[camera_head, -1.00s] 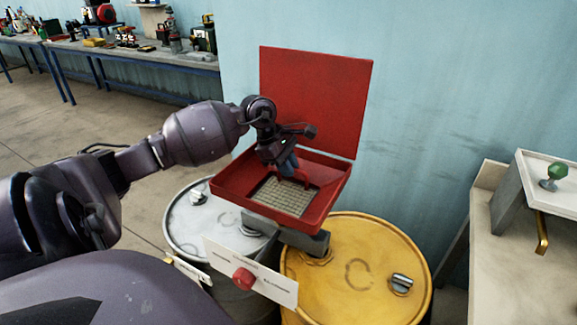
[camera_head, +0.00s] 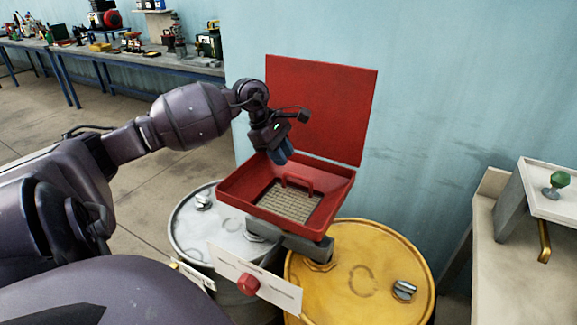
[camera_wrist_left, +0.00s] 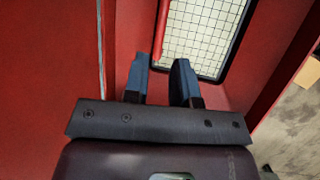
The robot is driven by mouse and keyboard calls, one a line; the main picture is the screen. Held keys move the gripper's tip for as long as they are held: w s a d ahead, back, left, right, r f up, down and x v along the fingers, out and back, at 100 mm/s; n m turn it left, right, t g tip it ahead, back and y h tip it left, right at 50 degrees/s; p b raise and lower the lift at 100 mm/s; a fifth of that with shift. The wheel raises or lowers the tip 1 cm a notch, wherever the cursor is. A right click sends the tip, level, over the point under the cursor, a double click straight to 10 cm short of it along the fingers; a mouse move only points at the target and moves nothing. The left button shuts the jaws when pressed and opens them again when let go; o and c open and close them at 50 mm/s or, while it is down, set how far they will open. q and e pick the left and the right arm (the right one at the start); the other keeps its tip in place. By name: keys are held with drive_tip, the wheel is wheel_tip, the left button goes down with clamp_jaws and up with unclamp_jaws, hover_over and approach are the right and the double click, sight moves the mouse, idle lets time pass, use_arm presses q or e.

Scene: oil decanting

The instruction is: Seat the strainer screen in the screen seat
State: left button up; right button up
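The strainer screen (camera_head: 287,204) is a beige mesh with a red bar handle (camera_head: 299,181). It lies in the floor of the red open-lidded box (camera_head: 236,189), at the screen seat, and looks flat. The mesh also shows in the left wrist view (camera_wrist_left: 203,28), with a dark border around it; I cannot tell whether it is fully down. My left gripper (camera_head: 281,155) is above the box, behind and left of the handle, apart from it. Its two blue-grey fingers (camera_wrist_left: 161,82) are apart with nothing between them. My right gripper is not in view.
The raised red lid (camera_head: 320,110) stands behind the box. A grey-white drum (camera_head: 187,228) and a yellow drum (camera_head: 350,265) stand below. A white sign plate (camera_head: 225,263) and a red knob (camera_head: 248,284) are in front. A bench with a green knob (camera_head: 559,179) is at right.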

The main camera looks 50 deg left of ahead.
use_arm(q)
drive_tip(key=v, duration=0.5)
drive_tip(key=shift+s+r+p, duration=0.1)
drive_tip(key=shift+r+p, duration=0.2)
